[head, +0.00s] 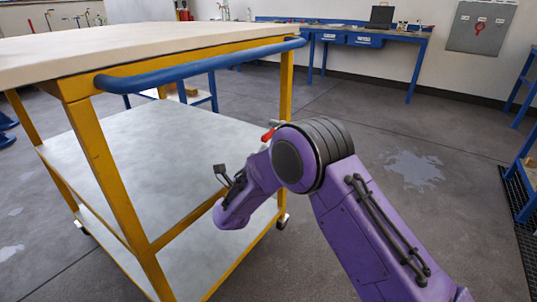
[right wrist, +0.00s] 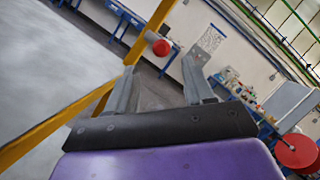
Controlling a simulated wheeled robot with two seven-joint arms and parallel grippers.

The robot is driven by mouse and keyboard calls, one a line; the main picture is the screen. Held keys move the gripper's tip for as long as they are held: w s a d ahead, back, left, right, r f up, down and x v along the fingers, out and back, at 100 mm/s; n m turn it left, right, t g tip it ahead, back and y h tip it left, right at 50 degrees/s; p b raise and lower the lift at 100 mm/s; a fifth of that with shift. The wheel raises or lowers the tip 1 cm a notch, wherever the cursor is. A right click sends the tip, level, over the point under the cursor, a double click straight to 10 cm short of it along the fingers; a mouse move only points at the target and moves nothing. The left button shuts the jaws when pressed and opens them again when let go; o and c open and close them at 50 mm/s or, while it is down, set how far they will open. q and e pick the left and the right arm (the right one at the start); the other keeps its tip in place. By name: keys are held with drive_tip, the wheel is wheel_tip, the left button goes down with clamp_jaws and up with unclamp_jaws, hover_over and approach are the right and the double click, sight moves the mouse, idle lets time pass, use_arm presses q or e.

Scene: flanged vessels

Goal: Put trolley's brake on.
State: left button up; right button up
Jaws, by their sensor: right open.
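The trolley has a yellow frame (head: 100,165), a blue push handle (head: 200,66), a pale top and grey shelves. A red-tipped lever (head: 268,134) shows beside its right post, partly behind my right arm. In the right wrist view, its round red knob (right wrist: 161,47) sits on a short grey stem by the yellow post. My right gripper (right wrist: 158,64) is open and empty. The knob appears between the fingertips, beyond them and apart. My arm hides the fingers in the head view. My left gripper is out of view.
A blue workbench (head: 365,35) stands at the back wall, with a grey cabinet (head: 481,27) to its right. Blue shelving is at the right edge. The floor (head: 440,215) right of the trolley is clear. A caster (head: 282,221) shows below the near right shelf.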

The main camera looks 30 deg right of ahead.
drive_tip(key=x, duration=1)
drive_tip(key=shift+w+d+r+b, duration=0.15)
drive_tip(key=shift+d+b, duration=0.1)
drive_tip(key=shift+b, duration=0.15)
clamp_jaws()
